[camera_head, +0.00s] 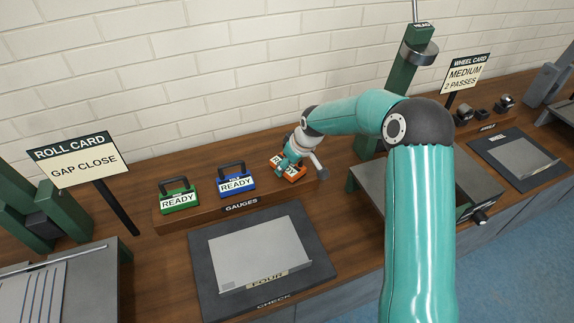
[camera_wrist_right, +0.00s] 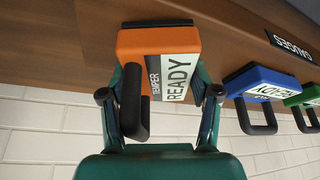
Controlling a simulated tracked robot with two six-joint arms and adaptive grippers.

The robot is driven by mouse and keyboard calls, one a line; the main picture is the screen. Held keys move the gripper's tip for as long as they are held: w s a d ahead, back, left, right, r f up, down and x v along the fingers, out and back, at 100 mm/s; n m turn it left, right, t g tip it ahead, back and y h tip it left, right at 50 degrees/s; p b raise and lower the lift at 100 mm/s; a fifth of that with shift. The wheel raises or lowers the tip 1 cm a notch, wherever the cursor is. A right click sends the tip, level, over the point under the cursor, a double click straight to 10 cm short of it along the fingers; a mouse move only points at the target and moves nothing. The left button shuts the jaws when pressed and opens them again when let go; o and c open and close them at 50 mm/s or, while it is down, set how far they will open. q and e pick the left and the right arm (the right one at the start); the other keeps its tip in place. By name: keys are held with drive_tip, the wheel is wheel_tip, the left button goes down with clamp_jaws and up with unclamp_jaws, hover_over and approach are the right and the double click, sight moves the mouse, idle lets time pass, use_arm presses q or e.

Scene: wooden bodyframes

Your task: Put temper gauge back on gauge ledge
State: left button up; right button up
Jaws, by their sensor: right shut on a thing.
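The orange temper gauge (camera_head: 294,177) is at the right end of the wooden gauge ledge (camera_head: 285,196). My right gripper (camera_head: 288,164) reaches it from above and is shut on it. In the right wrist view, the temper gauge (camera_wrist_right: 158,42) sits between the fingers of my right gripper (camera_wrist_right: 160,85), with its black handle towards the wrist and its TEMPER READY label showing. The ledge (camera_wrist_right: 85,50) lies behind it. I cannot tell whether the gauge's base touches the ledge. My left gripper is not in view.
A green gauge (camera_head: 178,200) and a blue gauge (camera_head: 236,184) stand on the ledge to the left. A grey check plate (camera_head: 262,250) lies in front. A green post (camera_head: 395,90) and metal table stand to the right, beneath my arm. The brick wall is close behind.

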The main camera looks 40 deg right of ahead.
drive_tip(key=shift+f, duration=0.25)
drive_tip(key=o, duration=1.4)
drive_tip(key=shift+c, duration=0.2)
drive_tip(key=b+v, duration=0.1)
drive_tip(key=v, duration=1.1)
drive_tip(key=shift+b, duration=0.3)
